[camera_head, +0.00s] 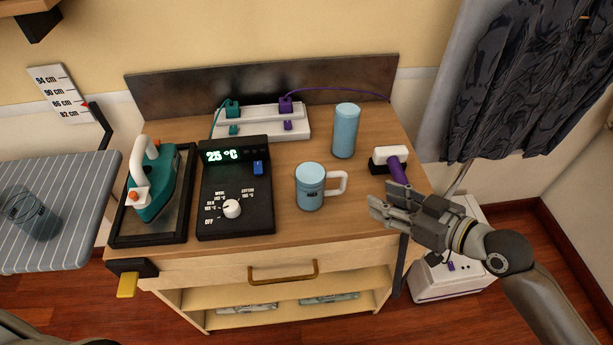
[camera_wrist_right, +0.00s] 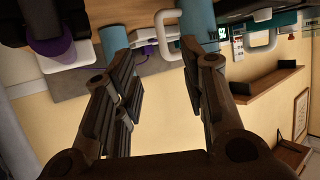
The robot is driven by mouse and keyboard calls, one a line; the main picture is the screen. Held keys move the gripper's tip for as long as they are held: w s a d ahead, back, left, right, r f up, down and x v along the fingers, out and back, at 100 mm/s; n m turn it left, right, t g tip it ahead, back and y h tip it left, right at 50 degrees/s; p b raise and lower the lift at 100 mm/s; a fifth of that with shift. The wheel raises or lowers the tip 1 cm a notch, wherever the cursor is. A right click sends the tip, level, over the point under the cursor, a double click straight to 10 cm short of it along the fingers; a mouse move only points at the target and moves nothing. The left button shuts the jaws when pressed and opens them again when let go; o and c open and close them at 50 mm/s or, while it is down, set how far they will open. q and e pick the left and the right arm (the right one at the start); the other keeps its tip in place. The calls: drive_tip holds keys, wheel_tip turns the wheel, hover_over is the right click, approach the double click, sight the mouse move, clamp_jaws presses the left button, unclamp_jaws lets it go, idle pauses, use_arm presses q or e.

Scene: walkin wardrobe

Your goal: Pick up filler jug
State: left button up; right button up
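The filler jug (camera_head: 309,190) is a light blue cup with dark lettering and a white handle on its right side. It stands upright on the wooden table's right half, near the front edge. My right gripper (camera_head: 384,207) is to the right of the jug, a short distance from its handle, open and empty. In the right wrist view the picture is upside down; the jug (camera_wrist_right: 200,27) shows past the spread fingers of the gripper (camera_wrist_right: 163,85), its white handle between them. My left gripper is not in view.
A plain blue cylinder (camera_head: 345,131) stands behind the jug. A white device with a purple handle (camera_head: 398,171) sits near the right gripper. A black control box (camera_head: 235,190) and a teal iron (camera_head: 157,190) are on the left. Dark clothing (camera_head: 535,75) hangs at right.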

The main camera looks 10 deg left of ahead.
sight(345, 184)
drive_tip(key=p+x, duration=0.1)
drive_tip(key=x, duration=0.4)
drive_tip(key=shift+w+a+r, duration=0.1)
drive_tip(key=shift+a+r, duration=0.05)
drive_tip(key=shift+w+a+f, duration=0.2)
drive_tip(key=shift+w+a, duration=0.15)
drive_tip(key=shift+a, duration=0.05)
drive_tip(key=shift+w+a, duration=0.1)
drive_tip(key=shift+a, duration=0.15)
drive_tip(key=p+x, duration=0.1)
drive_tip(key=x, duration=0.3)
drive_tip(key=shift+f+p, duration=0.1)
drive_tip(key=shift+p, duration=0.2)
drive_tip(key=shift+a+f, duration=0.2)
drive_tip(key=shift+f, duration=0.05)
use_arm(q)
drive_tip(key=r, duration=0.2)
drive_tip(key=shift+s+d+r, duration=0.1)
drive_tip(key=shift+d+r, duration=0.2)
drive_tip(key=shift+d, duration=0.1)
